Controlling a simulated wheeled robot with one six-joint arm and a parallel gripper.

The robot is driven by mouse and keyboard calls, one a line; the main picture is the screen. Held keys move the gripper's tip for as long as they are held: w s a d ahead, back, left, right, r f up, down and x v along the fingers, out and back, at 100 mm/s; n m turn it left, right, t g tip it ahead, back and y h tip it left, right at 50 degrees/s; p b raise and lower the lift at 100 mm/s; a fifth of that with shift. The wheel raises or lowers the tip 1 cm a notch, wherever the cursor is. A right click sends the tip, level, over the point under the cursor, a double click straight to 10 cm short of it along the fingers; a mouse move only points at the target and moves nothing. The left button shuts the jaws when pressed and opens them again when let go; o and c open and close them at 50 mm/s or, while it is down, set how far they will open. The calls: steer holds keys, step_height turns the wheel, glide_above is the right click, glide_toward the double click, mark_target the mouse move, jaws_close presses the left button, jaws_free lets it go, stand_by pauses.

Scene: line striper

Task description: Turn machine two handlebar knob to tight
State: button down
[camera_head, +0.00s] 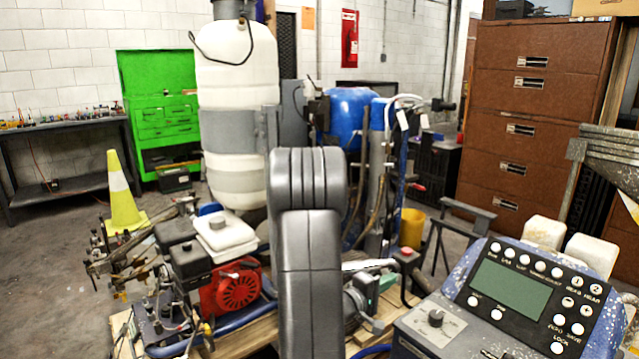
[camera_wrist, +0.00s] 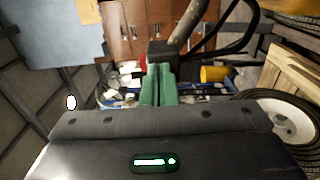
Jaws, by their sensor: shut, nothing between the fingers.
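My gripper (camera_wrist: 158,72) shows in the wrist view as two green fingers, close together with nothing between them. A machine with a white tank (camera_head: 235,100) and a red engine (camera_head: 235,288) stands left of my arm. A blue machine part with hoses (camera_head: 350,112) stands behind the arm. A black handle grip (camera_head: 443,104) sticks out to its right. A red-topped knob (camera_head: 407,252) sits right of the arm. I cannot tell which of these is machine two's handlebar knob.
A yellow bucket (camera_head: 411,229) and a brown cabinet (camera_head: 535,110) stand behind. A yellow cone (camera_head: 122,195) stands at left. Bare floor shows at far left.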

steer(key=shift+p+x, duration=0.5)
steer(key=shift+x, duration=1.15)
steer(key=shift+w+a, duration=0.2)
steer(key=shift+f+p, duration=0.15)
steer(key=shift+p, duration=1.05)
steer(key=shift+s+d, duration=0.2)
steer(key=shift+s, duration=0.1)
steer(key=shift+p+v, duration=0.35)
steer(key=shift+v, duration=2.65)
